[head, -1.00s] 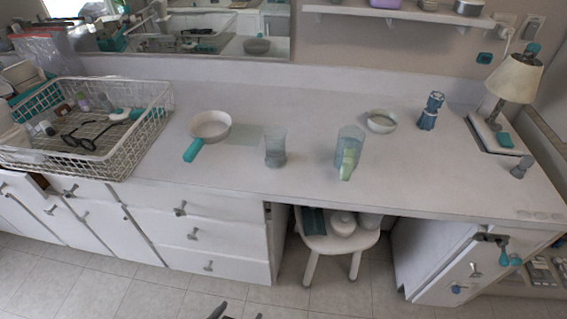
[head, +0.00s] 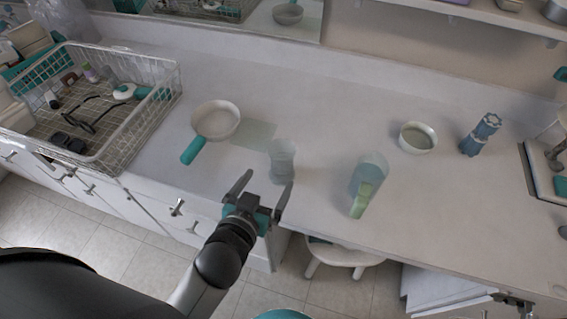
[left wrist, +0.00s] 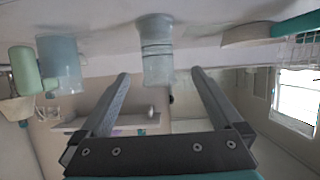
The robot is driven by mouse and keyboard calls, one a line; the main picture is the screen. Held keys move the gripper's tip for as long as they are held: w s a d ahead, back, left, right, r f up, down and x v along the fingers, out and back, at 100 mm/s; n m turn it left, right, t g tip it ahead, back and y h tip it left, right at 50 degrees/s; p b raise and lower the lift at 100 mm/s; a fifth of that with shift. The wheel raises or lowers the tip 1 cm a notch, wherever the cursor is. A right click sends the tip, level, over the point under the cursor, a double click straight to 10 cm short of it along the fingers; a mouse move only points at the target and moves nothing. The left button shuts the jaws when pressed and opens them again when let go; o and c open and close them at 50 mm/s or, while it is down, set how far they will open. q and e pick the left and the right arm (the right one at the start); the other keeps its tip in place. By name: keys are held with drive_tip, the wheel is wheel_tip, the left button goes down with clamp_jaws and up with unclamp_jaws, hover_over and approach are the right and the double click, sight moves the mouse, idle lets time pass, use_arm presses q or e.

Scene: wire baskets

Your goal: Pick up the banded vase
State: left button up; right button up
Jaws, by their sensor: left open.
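The banded vase (head: 283,158) is a pale, translucent blue-grey vessel standing upright near the front of the white counter. In the left wrist view, which is upside down, the banded vase (left wrist: 157,50) shows dark bands around its middle. My left gripper (head: 269,181) is open and empty, at the counter's front edge, just in front of the vase. In the left wrist view its fingers (left wrist: 160,73) point toward the vase, with the vase lined up in the gap between them. Whether the fingers reach around it is unclear.
A white pan with a teal handle (head: 216,120) is left of the vase. A bluish pitcher with a green handle (head: 369,175) is to its right, then a bowl (head: 418,138) and a blue grinder (head: 481,134). A wire basket (head: 150,118) stands at the left.

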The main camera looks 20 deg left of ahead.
sight(276, 169)
use_arm(q)
drive_tip(key=b+x, duration=0.1)
drive_tip(key=x, duration=0.5)
drive_tip(key=shift+w+f, duration=0.15)
drive_tip(key=shift+w+d+f, duration=0.1)
drive_tip(key=shift+w+f, duration=0.15)
drive_tip(key=shift+w, duration=0.35)
drive_tip(key=shift+d+b+x, duration=0.2)
drive_tip(key=shift+b+x, duration=0.35)
drive_tip(key=shift+x, duration=1.95)
drive_tip(key=shift+r, duration=0.15)
drive_tip(key=c, duration=1.4)
wheel_tip(276, 169, up, 20)
drive_tip(key=p, duration=0.6)
